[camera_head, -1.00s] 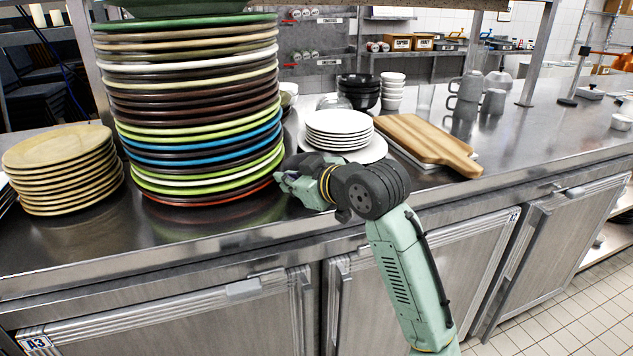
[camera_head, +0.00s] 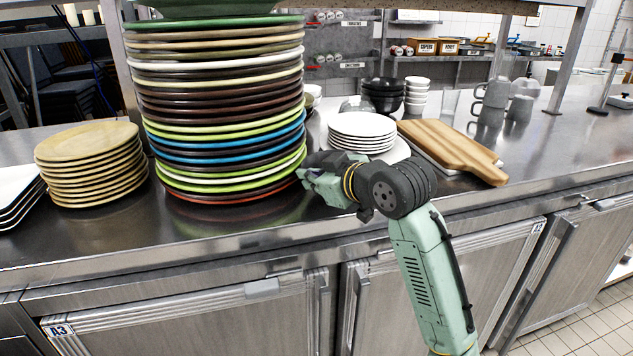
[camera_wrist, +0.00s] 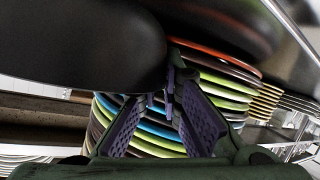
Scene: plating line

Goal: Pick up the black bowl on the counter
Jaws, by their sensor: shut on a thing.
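My gripper (camera_head: 308,176) is low over the front of the counter (camera_head: 200,245), just right of the tall plate stack. In the wrist view my gripper's purple-padded fingers (camera_wrist: 168,95) converge at their tips. A large, smooth, dark rounded shape fills the upper left there. I take it for the black bowl (camera_wrist: 80,45), with its edge at the fingertips. My gripper is shut on it. In the head view the arm largely hides the held bowl, and I cannot tell whether it touches the counter. Other black bowls (camera_head: 383,88) stand stacked farther back.
The tall stack of coloured plates (camera_head: 225,130) is close on the left. White plates (camera_head: 362,128) and a wooden board (camera_head: 455,150) lie behind and right. Wooden plates (camera_head: 90,165) stand far left. The counter's front strip is mostly clear.

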